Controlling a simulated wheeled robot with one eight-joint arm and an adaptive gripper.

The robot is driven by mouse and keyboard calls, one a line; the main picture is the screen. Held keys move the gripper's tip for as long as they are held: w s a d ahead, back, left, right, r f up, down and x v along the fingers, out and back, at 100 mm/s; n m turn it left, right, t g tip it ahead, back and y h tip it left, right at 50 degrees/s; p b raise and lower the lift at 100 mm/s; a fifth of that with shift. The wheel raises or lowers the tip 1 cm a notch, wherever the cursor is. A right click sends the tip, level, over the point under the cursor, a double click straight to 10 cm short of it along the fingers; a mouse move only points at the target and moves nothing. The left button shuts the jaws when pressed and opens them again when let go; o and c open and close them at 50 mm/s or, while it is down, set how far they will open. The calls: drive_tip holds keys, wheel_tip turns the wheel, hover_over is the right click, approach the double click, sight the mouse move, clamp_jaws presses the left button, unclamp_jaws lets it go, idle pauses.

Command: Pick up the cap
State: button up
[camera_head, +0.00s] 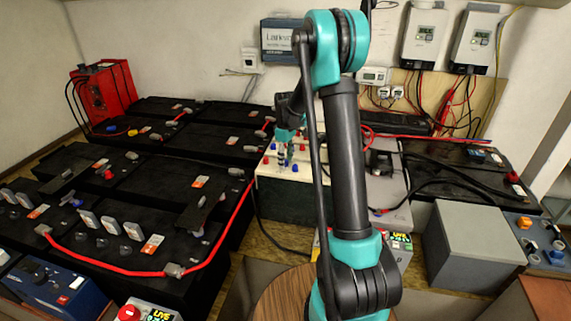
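Several small red and blue caps show, and I cannot tell which one the task means. My gripper (284,162) points down over that white top, close to these caps. It is small and partly hidden by my arm, so I cannot tell whether it is open or holds anything. Another red cap (108,174) and a blue one (76,203) are on the black batteries (105,165) at the left.
Red cable (115,270) runs over the left batteries. A red charger (103,92) stands at the back left. A grey box (472,246) and more batteries (458,165) are at the right. Meters (424,33) hang on the wall. My arm blocks the centre.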

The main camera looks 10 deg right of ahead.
drive_tip(key=c, duration=0.6)
drive_tip(key=shift+r, duration=0.1)
drive_tip(key=shift+c, duration=0.2)
